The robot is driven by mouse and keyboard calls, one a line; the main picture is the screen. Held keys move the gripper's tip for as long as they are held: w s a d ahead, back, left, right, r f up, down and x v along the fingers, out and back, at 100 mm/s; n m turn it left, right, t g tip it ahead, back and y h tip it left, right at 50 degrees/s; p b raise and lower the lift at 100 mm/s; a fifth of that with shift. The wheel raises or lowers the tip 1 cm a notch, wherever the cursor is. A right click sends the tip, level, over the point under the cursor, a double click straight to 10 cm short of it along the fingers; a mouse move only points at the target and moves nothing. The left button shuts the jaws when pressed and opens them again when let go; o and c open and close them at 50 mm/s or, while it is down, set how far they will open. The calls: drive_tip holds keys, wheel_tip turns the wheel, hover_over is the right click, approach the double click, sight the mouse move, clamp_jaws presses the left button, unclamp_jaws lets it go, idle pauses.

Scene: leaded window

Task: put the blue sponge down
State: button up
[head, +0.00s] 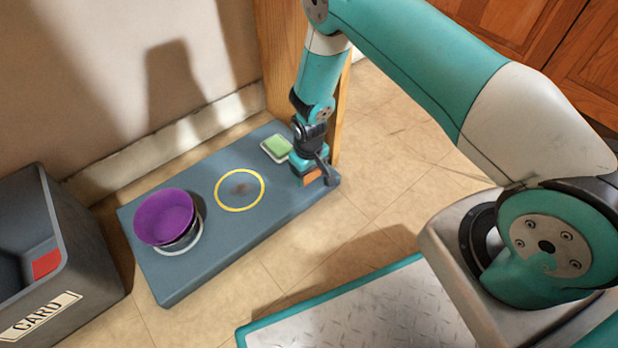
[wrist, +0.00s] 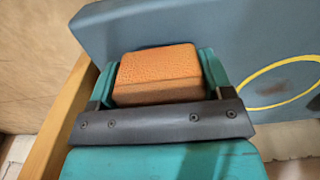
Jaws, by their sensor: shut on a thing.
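My gripper (head: 311,170) is shut on an orange sponge-like block (wrist: 158,72) with a pitted top, at the right end of the blue-grey board (head: 285,224). The block also shows as a small orange patch in the head view (head: 312,176). In the wrist view it sits between both teal fingers. I cannot tell whether it touches the board. I see no blue sponge. A green sponge (head: 278,146) lies on a white dish (head: 266,153) just left of my gripper. A yellow ring (head: 219,203) around a dark smudge is marked on the board.
A purple bowl (head: 163,217) stands on a metallic thing within a white ring (head: 170,253) at the board's left. A grey bin (head: 90,262) marked CARD, with a red thing (head: 46,263) inside, stands farther left. A wooden post (head: 275,60) rises behind my gripper.

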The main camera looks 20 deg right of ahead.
drive_tip(key=shift+f, duration=0.7)
drive_tip(key=shift+f, duration=0.15)
drive_tip(key=o, duration=1)
